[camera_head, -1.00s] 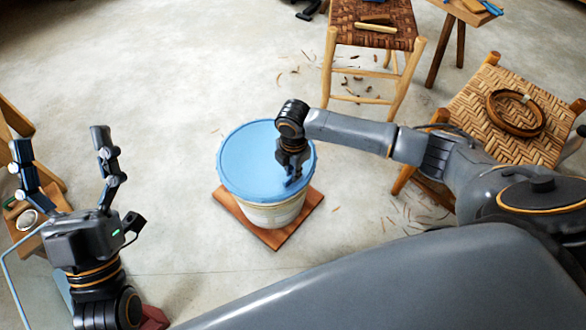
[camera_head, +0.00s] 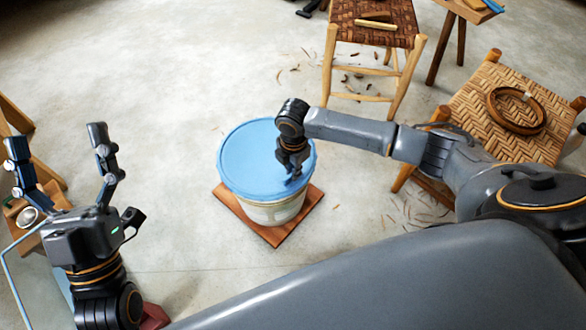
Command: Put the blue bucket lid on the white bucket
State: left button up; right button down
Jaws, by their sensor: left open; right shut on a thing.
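The blue bucket lid (camera_head: 250,158) lies over the top of the white bucket (camera_head: 275,212) and looks nearly level. Whether its rim is pressed down all round cannot be told. The bucket stands upright on a square reddish-brown board (camera_head: 232,206) on the floor. My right gripper (camera_head: 294,177) is shut at the lid's right part, on the lid; its fingertips touch the blue top, and the exact hold is partly hidden by the gripper itself. My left gripper (camera_head: 62,155) is open and empty at the lower left, fingers pointing up, well apart from the bucket.
A stool with a dark woven seat (camera_head: 372,22) stands at the back. A chair with a pale woven seat (camera_head: 475,110) holding a brown ring (camera_head: 516,110) stands at the right. Wooden furniture (camera_head: 20,125) is at the left edge. Bark scraps litter the floor; floor left of the bucket is clear.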

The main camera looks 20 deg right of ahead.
pick_arm(q)
jog(key=shift+w+f, duration=0.1)
jog(key=shift+w+f+g+y, duration=0.4)
jog(key=shift+w+f+g, duration=0.1)
jog(key=shift+f, duration=0.25)
jog(key=shift+w+d+f+g+p, duration=0.1)
jog(key=shift+w+f+g+p, duration=0.3)
jog(key=shift+w+f+g, duration=0.3)
pick_arm(e)
jog(key=shift+d, duration=0.1)
dwell(0.5)
pick_arm(q)
jog(key=shift+s+r+t, duration=0.75)
jog(key=shift+r+t, duration=0.05)
jog(key=shift+r, duration=0.1)
pick_arm(e)
jog(key=shift+f, duration=0.8)
jog(key=c, duration=1)
grip_release()
